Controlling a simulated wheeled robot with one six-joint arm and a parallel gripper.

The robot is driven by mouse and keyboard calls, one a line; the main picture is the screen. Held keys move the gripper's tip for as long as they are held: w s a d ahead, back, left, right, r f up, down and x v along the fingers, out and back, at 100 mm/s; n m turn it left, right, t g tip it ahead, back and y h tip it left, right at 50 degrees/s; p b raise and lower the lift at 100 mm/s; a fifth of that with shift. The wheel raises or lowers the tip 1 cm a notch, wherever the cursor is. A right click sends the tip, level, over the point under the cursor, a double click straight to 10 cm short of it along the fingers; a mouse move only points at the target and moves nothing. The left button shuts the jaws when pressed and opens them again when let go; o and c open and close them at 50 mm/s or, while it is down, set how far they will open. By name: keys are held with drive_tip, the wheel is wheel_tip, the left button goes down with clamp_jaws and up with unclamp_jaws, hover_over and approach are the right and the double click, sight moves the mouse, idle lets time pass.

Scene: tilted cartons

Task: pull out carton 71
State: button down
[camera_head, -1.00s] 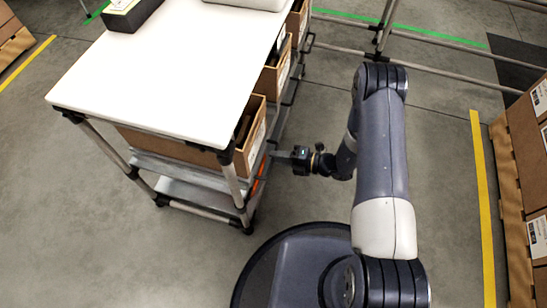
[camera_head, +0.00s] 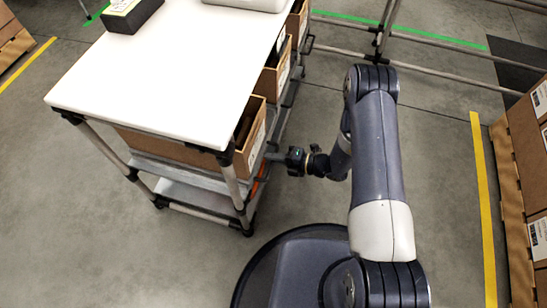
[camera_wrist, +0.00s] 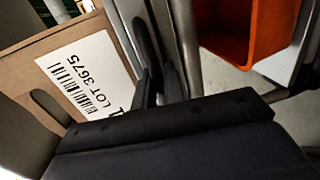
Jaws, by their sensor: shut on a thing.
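The carton nearest me (camera_head: 170,146) sits tilted on the cart's upper shelf under the white top. Its labelled end faces right. In the wrist view the carton (camera_wrist: 95,35) shows a white label reading "LOT 3675" with a barcode. A larger number on it is mostly hidden, with only a "1" partly visible.
An orange bin (camera_wrist: 245,35) is beside and below the carton. A cart post (camera_head: 233,178) stands close to the left of my gripper. More cartons (camera_head: 272,78) sit further back along the cart (camera_head: 160,75). Open floor (camera_head: 310,195) lies to the right.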

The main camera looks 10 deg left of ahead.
idle(0.3)
drive_tip(key=f+b+v, duration=0.1)
drive_tip(key=f+v, duration=0.2)
drive_tip(key=v, duration=1.2)
drive_tip(key=d+f+b+v, duration=0.1)
drive_tip(key=f+v, duration=0.2)
drive_tip(key=v, duration=1.3)
drive_tip(key=shift+d+f, duration=0.2)
drive_tip(key=shift+d, duration=0.3)
drive_tip(key=shift+w, duration=0.1)
drive_tip(key=c, duration=1.6)
unclamp_jaws()
drive_tip(key=p+v, duration=0.2)
drive_tip(key=v, duration=0.8)
drive_tip(key=shift+d+r, duration=0.1)
drive_tip(key=shift+d, duration=0.3)
